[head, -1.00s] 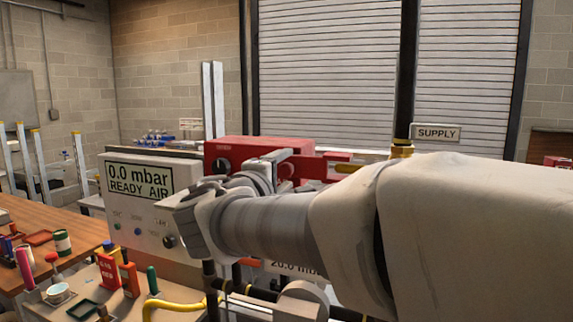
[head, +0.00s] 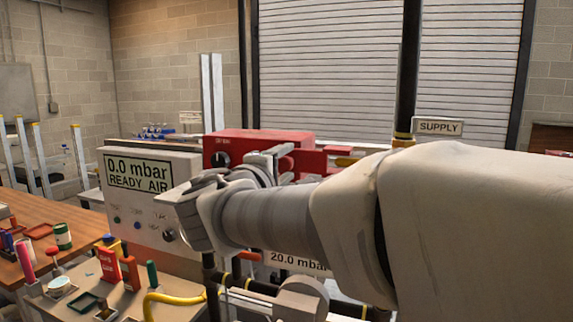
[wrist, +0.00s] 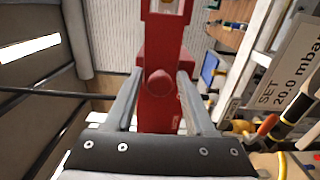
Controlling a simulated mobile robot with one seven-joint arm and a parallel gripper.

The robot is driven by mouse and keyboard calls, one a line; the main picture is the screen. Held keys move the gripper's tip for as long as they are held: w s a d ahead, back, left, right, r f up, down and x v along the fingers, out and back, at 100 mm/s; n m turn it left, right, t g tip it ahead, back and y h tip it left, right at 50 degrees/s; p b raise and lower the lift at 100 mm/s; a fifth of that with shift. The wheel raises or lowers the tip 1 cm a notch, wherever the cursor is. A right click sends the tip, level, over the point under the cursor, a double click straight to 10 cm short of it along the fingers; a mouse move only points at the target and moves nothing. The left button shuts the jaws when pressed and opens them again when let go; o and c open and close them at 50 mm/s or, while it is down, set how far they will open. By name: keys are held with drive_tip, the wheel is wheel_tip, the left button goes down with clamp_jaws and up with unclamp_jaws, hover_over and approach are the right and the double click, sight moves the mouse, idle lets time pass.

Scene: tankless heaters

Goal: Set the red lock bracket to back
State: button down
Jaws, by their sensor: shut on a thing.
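The red lock bracket (wrist: 160,110) runs up the middle of the wrist view, with a round red boss on its face. My gripper (wrist: 160,76) has one finger on each side of it, closed on it near the boss. In the head view my gripper (head: 270,158) reaches the red bracket (head: 311,161) beside a red box (head: 262,141). My forearm and wrist hide much of the area below and in front of the bracket there.
A grey gauge box (head: 152,212) reading 0.0 mbar READY AIR stands left of my wrist. Black pipes, a yellow hose (head: 170,298) and a "20.0 mbar" plate (head: 296,262) lie below my arm. A SUPPLY sign (head: 440,127) hangs at the right. A bench (head: 65,258) with small tools is at left.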

drive_tip(key=a, duration=0.1)
drive_tip(key=w+a, duration=0.1)
drive_tip(key=a+b, duration=0.1)
drive_tip(key=a, duration=0.1)
drive_tip(key=shift+w, duration=0.25)
drive_tip(key=c, duration=0.6)
unclamp_jaws()
drive_tip(key=shift+s, duration=0.1)
